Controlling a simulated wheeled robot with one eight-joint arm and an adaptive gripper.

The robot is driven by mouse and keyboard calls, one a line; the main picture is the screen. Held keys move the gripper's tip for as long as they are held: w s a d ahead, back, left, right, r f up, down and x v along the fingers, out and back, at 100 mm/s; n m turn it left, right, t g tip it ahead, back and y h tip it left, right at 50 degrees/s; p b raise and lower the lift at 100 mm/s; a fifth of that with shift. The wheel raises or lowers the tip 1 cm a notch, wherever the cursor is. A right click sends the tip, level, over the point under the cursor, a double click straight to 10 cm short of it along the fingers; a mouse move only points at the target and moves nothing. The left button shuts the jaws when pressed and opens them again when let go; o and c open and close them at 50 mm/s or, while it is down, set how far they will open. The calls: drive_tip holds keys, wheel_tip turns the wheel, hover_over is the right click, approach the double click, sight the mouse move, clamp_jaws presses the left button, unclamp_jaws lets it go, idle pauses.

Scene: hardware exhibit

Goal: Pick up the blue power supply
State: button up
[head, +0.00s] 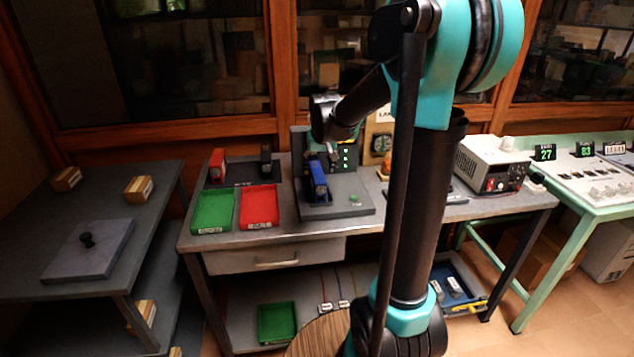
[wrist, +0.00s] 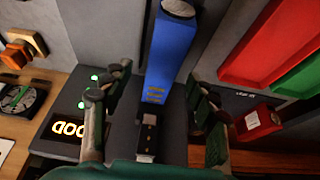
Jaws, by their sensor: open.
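The blue power supply (head: 319,180) stands on a dark grey stand (head: 343,207) on the workbench, in the middle of the head view. In the wrist view the blue power supply (wrist: 170,62) is a long blue block with yellowish print and a dark connector end. My gripper (wrist: 158,82) is open, with one finger on each side of the blue block and visible gaps between. In the head view my gripper (head: 332,142) is just above and behind the block, partly hidden by my arm.
A green tray (head: 213,211) and a red tray (head: 259,206) lie left of the stand. Behind them are a red unit (head: 218,165) and a black unit (head: 266,160). An upright panel with green lights (head: 346,158) rises close behind the block. A bench instrument (head: 492,165) stands at right.

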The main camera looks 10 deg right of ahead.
sight(317, 172)
drive_tip(key=shift+x, duration=2.85)
drive_tip(key=shift+a, duration=0.15)
drive_tip(key=shift+r, duration=0.1)
clamp_jaws()
drive_tip(key=shift+w, duration=0.1)
